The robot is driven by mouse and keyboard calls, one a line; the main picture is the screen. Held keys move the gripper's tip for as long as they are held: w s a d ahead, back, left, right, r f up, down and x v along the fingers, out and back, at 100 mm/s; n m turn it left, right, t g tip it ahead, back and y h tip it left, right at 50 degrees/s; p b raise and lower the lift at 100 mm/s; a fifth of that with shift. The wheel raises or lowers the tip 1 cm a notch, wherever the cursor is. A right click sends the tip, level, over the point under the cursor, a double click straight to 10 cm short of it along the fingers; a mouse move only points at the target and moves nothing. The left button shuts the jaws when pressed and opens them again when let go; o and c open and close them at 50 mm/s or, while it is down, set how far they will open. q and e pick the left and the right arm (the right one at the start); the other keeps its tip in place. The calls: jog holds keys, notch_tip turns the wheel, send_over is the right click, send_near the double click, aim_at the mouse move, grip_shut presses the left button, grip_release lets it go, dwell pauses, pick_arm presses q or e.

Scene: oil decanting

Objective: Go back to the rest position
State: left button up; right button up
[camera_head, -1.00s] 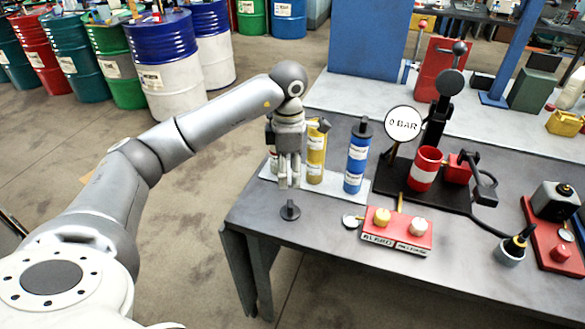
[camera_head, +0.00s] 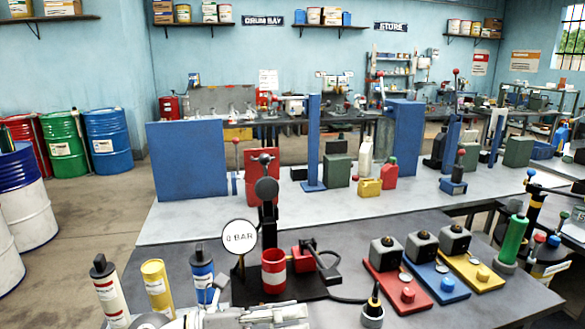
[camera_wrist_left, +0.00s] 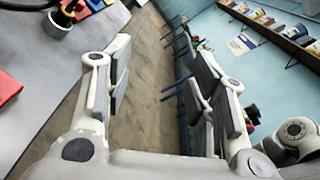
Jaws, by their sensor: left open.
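My left gripper (camera_wrist_left: 160,75) is open and empty in the left wrist view, its two fingers wide apart with floor and blue wall between them. In the head view only pale parts of my arm show along the bottom edge. My right gripper is not in view. On the grey bench a white bottle (camera_head: 108,295), a yellow bottle (camera_head: 157,290) and a blue bottle (camera_head: 203,278) stand upright at the front left. A red cup (camera_head: 274,272) stands beside the round 0 BAR gauge (camera_head: 240,236).
Red (camera_head: 398,290), blue (camera_head: 438,282) and yellow (camera_head: 478,272) plates with dark boxes sit on the bench's right side. A green bottle (camera_head: 512,240) stands beyond them. Drums (camera_head: 108,142) line the left wall. Open floor (camera_head: 85,240) lies left of the bench.

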pick_arm(q)
jog(key=w+a+r+n+t+y, duration=0.2)
jog(key=a+n+t+y, duration=0.15)
jog(key=n+t, duration=0.55)
jog(key=w+a+r+n+t+y, duration=0.25)
jog(key=a+n+t, duration=0.3)
jog(key=n, duration=0.55)
jog(key=s+a+f+n+g+y, duration=0.3)
jog(key=a+f+n+y, duration=0.75)
jog(key=f+n, duration=0.35)
jog(key=s+f+n+g, duration=0.4)
jog(key=s+f+g, duration=0.3)
jog(key=s, duration=0.5)
jog(key=s+f+n+g, duration=0.3)
jog(key=s+f+g, duration=0.2)
jog(key=s+f, duration=0.55)
notch_tip(320, 180, down, 24)
jog(key=s+g, duration=0.2)
jog(key=s, duration=0.1)
jog(key=s+a+f, duration=0.3)
jog(key=s+f, duration=1.4)
jog(key=shift+f+g, duration=0.2)
jog(key=shift+g, duration=0.15)
